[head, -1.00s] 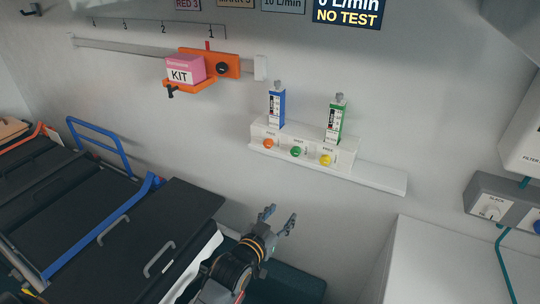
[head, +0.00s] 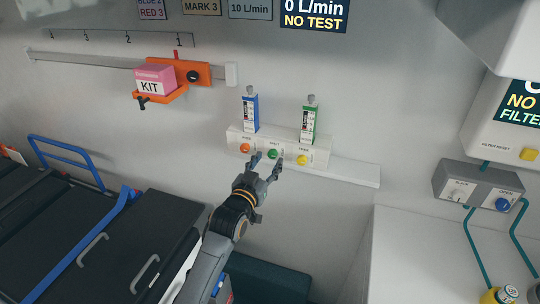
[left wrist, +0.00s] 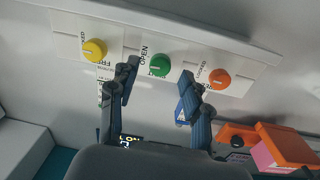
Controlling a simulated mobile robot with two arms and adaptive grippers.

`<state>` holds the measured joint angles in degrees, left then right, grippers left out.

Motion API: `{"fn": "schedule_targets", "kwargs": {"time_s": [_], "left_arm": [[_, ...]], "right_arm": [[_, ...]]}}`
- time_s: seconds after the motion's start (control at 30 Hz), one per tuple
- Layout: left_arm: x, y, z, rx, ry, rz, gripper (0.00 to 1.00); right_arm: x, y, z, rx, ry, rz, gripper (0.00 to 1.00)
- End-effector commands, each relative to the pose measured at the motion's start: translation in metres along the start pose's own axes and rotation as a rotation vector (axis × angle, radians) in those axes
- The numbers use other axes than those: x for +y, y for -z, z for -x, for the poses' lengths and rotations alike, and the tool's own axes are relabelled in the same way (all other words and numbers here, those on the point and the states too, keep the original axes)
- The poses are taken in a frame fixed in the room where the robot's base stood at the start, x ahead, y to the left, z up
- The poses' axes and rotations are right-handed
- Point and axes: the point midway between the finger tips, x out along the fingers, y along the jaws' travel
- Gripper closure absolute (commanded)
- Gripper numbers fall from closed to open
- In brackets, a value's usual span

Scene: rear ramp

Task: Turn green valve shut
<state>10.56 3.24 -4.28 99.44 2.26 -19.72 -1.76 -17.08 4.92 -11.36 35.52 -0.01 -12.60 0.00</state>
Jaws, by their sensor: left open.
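The green valve (head: 272,154) is a round knob on the front of a white panel (head: 234,136), between an orange knob (head: 245,148) and a yellow knob (head: 302,160). In the left wrist view the green valve (left wrist: 160,65) lies between and beyond my fingers, with the word OPEN beside it. My left gripper (head: 267,162) is open and empty, just in front of and below the knob. In the left wrist view its two fingertips (left wrist: 158,76) are spread on either side of the knob, apparently not touching it. My right gripper is not in view.
A blue flowmeter (head: 250,113) and a green one (head: 309,124) stand on the panel. A white ledge (head: 350,173) runs below. An orange bracket (head: 171,93) with a pink kit box is at upper left. A grey control box (head: 478,185) is at right.

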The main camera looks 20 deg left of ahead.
Motion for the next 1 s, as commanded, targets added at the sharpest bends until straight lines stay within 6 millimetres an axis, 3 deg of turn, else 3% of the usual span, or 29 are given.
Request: {"fn": "schedule_targets", "kwargs": {"time_s": [0.2, 0.57, 0.8, 1.0], "left_arm": [[0.000, 0.000, -0.021, 0.000, -0.001, 0.000, 0.52], [0.000, 0.000, -0.025, 0.001, 0.000, 0.000, 0.52], [0.000, 0.000, -0.025, 0.000, 0.000, 0.000, 0.97], [0.000, 0.000, -0.025, 0.000, 0.000, 0.004, 1.00]], "right_arm": [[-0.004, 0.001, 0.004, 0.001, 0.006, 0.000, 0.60], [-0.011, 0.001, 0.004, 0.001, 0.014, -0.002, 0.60], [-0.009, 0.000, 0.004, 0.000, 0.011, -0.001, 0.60], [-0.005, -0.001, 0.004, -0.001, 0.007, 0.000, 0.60]]}}
